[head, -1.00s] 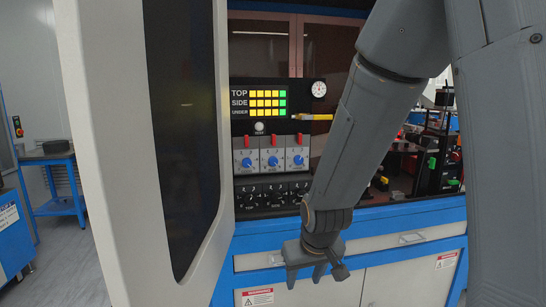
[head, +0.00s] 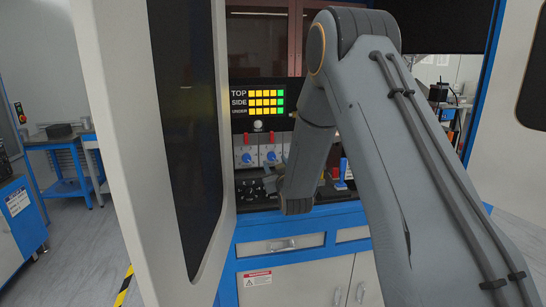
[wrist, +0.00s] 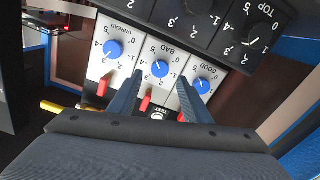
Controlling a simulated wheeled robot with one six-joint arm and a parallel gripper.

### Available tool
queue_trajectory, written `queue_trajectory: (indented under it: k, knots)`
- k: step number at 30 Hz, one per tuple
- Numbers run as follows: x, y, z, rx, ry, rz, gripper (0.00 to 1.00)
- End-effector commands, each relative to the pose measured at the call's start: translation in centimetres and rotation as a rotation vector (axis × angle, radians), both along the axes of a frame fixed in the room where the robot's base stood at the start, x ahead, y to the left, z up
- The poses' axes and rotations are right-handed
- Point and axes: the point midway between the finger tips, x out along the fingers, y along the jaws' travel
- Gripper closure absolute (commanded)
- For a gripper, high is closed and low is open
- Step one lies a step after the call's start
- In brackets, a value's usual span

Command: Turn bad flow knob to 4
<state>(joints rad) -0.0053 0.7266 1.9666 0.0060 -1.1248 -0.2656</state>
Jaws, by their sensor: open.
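The bad flow knob (wrist: 160,69) is a small blue dial on the middle white panel, labelled BAD, upside down in the wrist view. It also shows in the head view (head: 270,156). Its scale is partly hidden, and I cannot read its setting surely. My gripper (wrist: 161,77) is open, its two blue-grey fingers pointing at the panel with the bad knob between their tips in the picture. I cannot tell whether they touch the knob. In the head view my gripper (head: 271,184) is in front of the lower panel, partly hidden by my arm.
The unread knob (wrist: 113,49) and good knob (wrist: 202,86) sit close on either side. Red levers (wrist: 146,101) stand near the fingers. A black dial panel (wrist: 205,25) adjoins. An open cabinet door (head: 150,150) stands left of my arm.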

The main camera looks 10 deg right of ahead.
Motion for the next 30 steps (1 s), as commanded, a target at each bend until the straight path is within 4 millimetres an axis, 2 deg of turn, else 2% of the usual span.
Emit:
queue_trajectory:
  k: [6, 10, 15, 22, 27, 30]
  knots:
    - [3.4, 0.0, 0.1, 0.001, 0.001, 0.000, 0.56]
    - [4.7, 0.0, 0.0, 0.001, 0.002, -0.001, 0.56]
    - [5.4, 0.0, 0.0, 0.001, 0.002, -0.001, 0.56]
    - [5.5, 0.0, 0.0, 0.001, 0.002, 0.000, 0.56]
    - [5.5, 0.0, 0.0, 0.001, 0.002, 0.000, 0.84]
    - [5.5, 0.0, 0.0, 0.001, 0.002, 0.000, 0.97]
